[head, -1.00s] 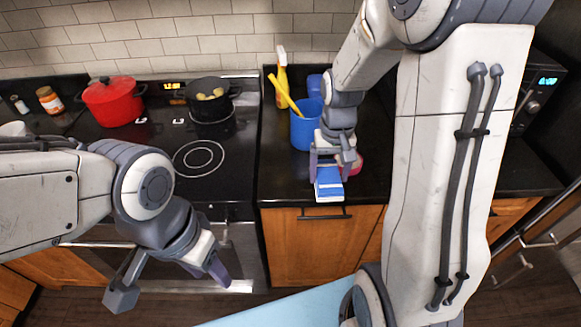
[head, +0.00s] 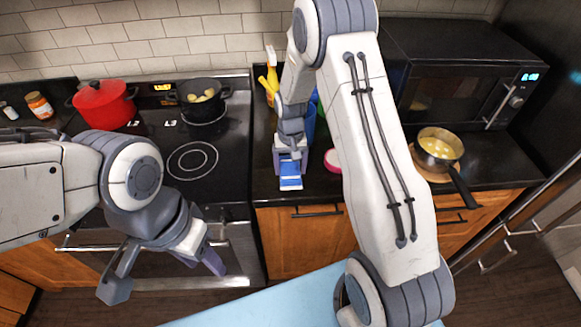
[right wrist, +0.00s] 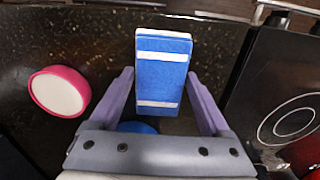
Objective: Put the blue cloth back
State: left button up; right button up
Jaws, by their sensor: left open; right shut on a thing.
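The blue cloth (head: 290,178) is a small folded blue block with white stripes. It also shows in the right wrist view (right wrist: 163,78). My right gripper (head: 290,158) is shut on it, with a finger on each side (right wrist: 163,92). The cloth is over the dark counter near its front edge, just right of the stove; I cannot tell whether it touches the counter. My left gripper (head: 166,279) is open and empty in front of the oven.
A pink-rimmed round item (head: 332,160) lies right of the cloth. A blue container (head: 308,122) and yellow bottle (head: 271,75) stand behind my right arm. A red pot (head: 104,104) and black pot (head: 203,97) are on the stove. A saucepan (head: 438,146) stands before the microwave (head: 455,85).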

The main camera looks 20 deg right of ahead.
jog(key=shift+f, duration=0.75)
pick_arm(q)
jog(key=shift+r, duration=0.3)
pick_arm(e)
jog(key=shift+f, duration=0.2)
jog(key=o, duration=1.1)
pick_arm(q)
jog(key=shift+f, duration=0.1)
pick_arm(e)
jog(key=shift+o, duration=0.2)
jog(key=shift+r, duration=0.1)
